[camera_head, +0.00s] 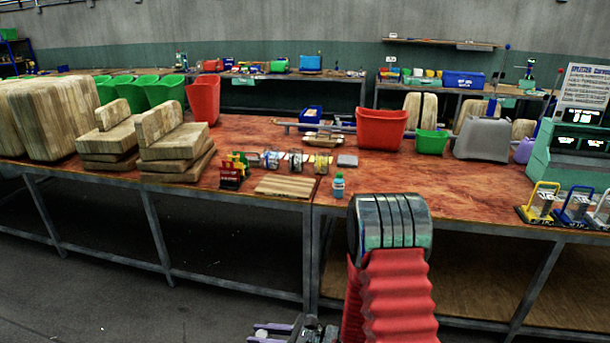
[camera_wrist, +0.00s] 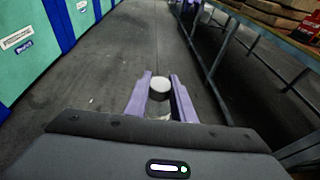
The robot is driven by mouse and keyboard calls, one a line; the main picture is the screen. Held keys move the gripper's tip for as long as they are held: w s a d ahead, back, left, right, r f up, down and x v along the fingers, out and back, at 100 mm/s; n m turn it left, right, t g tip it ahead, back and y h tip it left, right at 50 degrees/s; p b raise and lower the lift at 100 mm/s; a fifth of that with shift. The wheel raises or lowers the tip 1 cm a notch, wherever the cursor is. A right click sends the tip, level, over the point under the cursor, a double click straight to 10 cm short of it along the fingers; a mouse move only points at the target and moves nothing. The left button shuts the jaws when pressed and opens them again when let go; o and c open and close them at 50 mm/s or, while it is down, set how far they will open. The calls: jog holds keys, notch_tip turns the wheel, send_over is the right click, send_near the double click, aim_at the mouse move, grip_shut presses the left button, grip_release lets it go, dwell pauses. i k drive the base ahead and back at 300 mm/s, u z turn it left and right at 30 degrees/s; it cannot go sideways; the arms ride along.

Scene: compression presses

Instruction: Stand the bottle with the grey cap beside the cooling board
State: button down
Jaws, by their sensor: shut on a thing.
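My gripper (camera_wrist: 160,92) has two purple fingers and is shut on a bottle with a pale grey cap (camera_wrist: 160,84). The bottle's lower part is mostly hidden by the wrist housing. In the head view my gripper (camera_head: 270,330) is low at the bottom edge, in front of the table and below its top, with the pale cap between the fingers. The cooling board, a slatted light wooden board (camera_head: 285,187), lies flat near the table's front edge, well above and apart from my gripper.
Stacked wooden blocks (camera_head: 178,150) are further left. The table's front edge and legs are close to my gripper.

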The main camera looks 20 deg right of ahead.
aim_at(345, 175)
jog(key=u, duration=0.4)
jog(key=i, duration=1.7)
jog(key=z, duration=0.4)
